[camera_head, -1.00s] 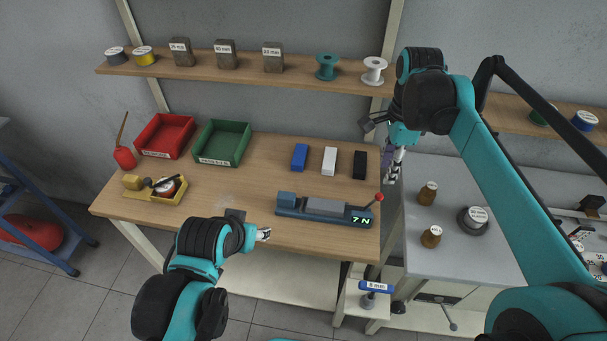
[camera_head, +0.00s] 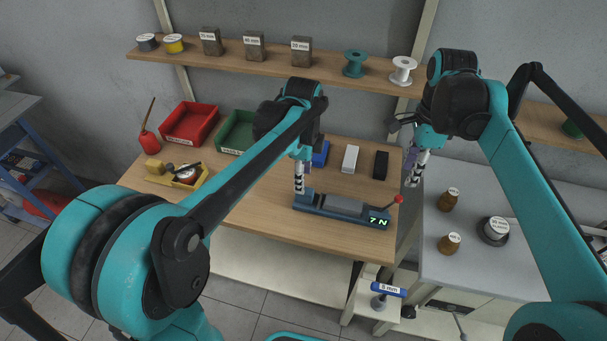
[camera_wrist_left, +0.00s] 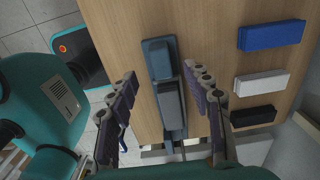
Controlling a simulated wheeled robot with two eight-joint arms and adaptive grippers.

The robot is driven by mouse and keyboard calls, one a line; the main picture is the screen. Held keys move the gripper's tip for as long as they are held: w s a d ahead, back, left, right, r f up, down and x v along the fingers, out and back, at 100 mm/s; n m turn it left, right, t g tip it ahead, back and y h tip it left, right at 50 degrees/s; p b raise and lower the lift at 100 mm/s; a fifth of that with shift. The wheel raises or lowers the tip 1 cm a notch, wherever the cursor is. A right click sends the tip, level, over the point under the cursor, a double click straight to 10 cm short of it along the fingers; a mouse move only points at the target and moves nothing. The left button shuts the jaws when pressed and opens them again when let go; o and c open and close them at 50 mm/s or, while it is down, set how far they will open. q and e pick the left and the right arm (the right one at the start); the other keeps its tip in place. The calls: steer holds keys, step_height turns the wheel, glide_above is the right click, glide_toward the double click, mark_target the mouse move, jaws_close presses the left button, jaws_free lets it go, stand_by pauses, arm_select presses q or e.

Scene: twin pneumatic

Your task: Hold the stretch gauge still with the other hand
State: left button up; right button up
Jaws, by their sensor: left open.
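The stretch gauge (camera_head: 345,207) is a long blue-grey device with a green "7 N" display and a red-knobbed lever at its right end. It lies near the table's front edge. My left gripper (camera_head: 299,190) points down at the gauge's left end in the head view. In the left wrist view my left gripper (camera_wrist_left: 162,76) is open, with one finger on each side of the gauge (camera_wrist_left: 158,58) and nothing held. My right gripper (camera_head: 414,178) hangs over the gap right of the table, apart from the gauge; its finger opening is unclear.
Blue (camera_wrist_left: 270,35), white (camera_head: 350,158) and black (camera_head: 381,164) blocks lie behind the gauge. Red (camera_head: 188,122) and green (camera_head: 236,132) trays stand at the back left, the green one partly hidden by my left arm. A grey cabinet top (camera_head: 470,250) with spools stands at the right.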

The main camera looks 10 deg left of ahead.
arm_select(q)
steer(key=shift+f, duration=3.9)
jaws_close()
arm_select(e)
jaws_close()
steer(key=s+d+f+m+t+y, duration=0.2)
steer(key=s+d+m+t+y, duration=0.1)
steer(key=d, duration=0.4)
steer(key=s+d+f+m+t+y, duration=0.3)
steer(key=s+d+m+t+y, duration=0.1)
steer(key=s+d+m+y, duration=0.1)
steer(key=shift+s+d+y, duration=0.9)
steer(key=shift+s+y, duration=0.15)
steer(key=shift+y, duration=0.05)
